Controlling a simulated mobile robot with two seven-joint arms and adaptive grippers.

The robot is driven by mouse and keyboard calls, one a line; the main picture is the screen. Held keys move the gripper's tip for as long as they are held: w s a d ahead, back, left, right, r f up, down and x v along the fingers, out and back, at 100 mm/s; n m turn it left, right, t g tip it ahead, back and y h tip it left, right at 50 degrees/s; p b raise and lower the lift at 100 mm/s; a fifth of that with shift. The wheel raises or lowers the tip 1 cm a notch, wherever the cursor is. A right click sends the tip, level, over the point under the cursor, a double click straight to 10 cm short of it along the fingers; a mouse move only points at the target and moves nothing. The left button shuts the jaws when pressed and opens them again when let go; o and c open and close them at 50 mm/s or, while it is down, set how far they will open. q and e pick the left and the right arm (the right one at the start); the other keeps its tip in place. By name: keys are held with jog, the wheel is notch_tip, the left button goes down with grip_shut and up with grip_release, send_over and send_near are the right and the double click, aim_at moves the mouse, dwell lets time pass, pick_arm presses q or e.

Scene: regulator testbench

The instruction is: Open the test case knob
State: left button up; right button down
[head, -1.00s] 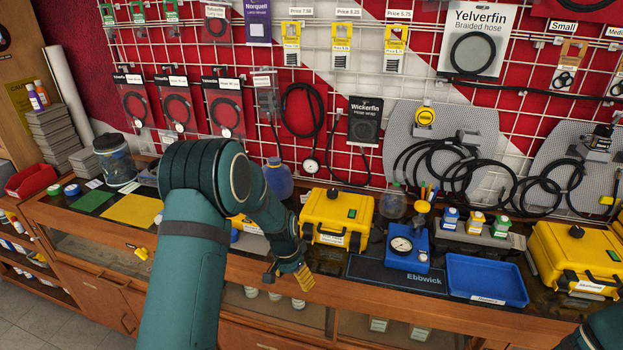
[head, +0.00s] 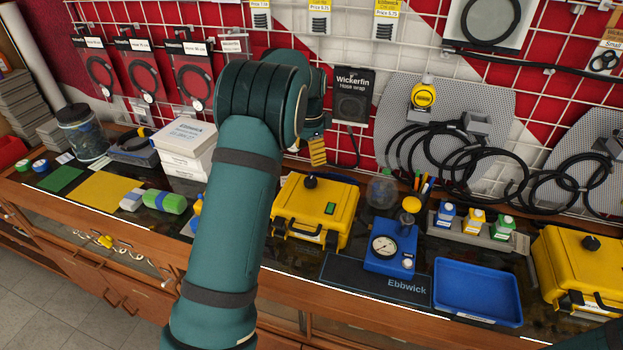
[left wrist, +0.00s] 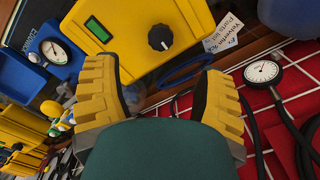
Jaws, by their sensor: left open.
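A yellow test case (head: 313,210) stands closed on the counter, with a black knob (head: 310,181) and a small green display on its top. In the left wrist view, the same case (left wrist: 130,50) shows the knob (left wrist: 161,38) with a white pointer mark. My left gripper (head: 317,150) is raised above and behind the knob, against the wall grid. Its ridged yellow fingers (left wrist: 160,85) are spread apart with nothing between them, clear of the knob. A second yellow case (head: 583,268) with a black knob (head: 591,243) stands at the right. My right gripper is out of view.
A blue gauge unit (head: 391,246) on a dark mat and a blue tray (head: 477,290) stand right of the nearer case. White boxes (head: 187,148) are to its left. Hoses and a hanging Wickerfin pack (head: 352,97) are on the wall grid behind.

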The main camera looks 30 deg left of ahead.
aim_at(310, 180)
pick_arm(q)
notch_tip(310, 180, down, 10)
jog(key=shift+w, duration=0.15)
dwell(0.3)
grip_shut()
